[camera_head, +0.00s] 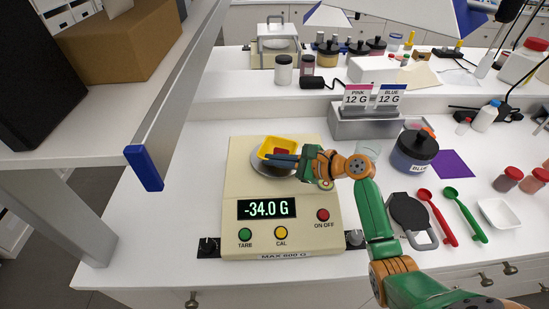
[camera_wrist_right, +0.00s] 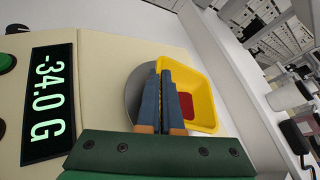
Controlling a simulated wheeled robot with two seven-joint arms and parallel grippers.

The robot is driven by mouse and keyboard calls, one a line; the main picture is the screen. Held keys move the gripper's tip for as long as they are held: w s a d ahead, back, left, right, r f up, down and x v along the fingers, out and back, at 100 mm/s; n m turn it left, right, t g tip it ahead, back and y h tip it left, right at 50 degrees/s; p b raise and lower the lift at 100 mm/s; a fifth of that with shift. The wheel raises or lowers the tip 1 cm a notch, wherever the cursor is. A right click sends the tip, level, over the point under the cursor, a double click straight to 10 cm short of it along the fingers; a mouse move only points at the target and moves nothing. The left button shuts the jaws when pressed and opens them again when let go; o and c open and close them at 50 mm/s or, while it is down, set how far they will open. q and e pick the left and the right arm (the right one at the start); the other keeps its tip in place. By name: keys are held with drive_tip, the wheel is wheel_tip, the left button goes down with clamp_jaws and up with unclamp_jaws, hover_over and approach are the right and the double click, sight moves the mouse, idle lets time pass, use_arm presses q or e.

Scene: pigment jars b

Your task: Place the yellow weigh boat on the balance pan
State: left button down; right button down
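The yellow weigh boat (camera_head: 284,141) is over the round grey balance pan (camera_head: 258,166), with a dark red patch inside it. In the right wrist view the boat (camera_wrist_right: 203,88) overlaps one side of the pan (camera_wrist_right: 134,96). My right gripper (camera_head: 274,159) reaches in from the right. Its two blue fingers (camera_wrist_right: 166,66) are close together at the boat's near wall and seem shut on it. The fingers hide part of that wall, and I cannot tell whether the boat's bottom touches the pan. The balance (camera_head: 238,190) display (camera_head: 267,209) reads -34.0 G. My left gripper is out of view.
A card holder (camera_head: 375,125) with pink and blue 12 G cards stands behind right. A blue-labelled jar (camera_head: 413,152), a dark scoop-like item (camera_head: 408,213), red (camera_head: 437,217) and green (camera_head: 466,215) spoons and a white boat (camera_head: 500,214) lie to the right.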

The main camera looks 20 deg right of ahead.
drive_tip(key=shift+f, duration=0.1)
drive_tip(key=shift+f, duration=0.15)
drive_tip(key=c, duration=1.4)
unclamp_jaws()
drive_tip(key=shift+o, duration=0.2)
drive_tip(key=shift+r, duration=0.2)
drive_tip(key=b+v, duration=0.1)
drive_tip(key=v, duration=1)
drive_tip(key=shift+d+f, duration=0.1)
drive_tip(key=shift+s+d+r, duration=0.25)
drive_tip(key=shift+s+r, duration=0.05)
drive_tip(key=shift+s, duration=0.05)
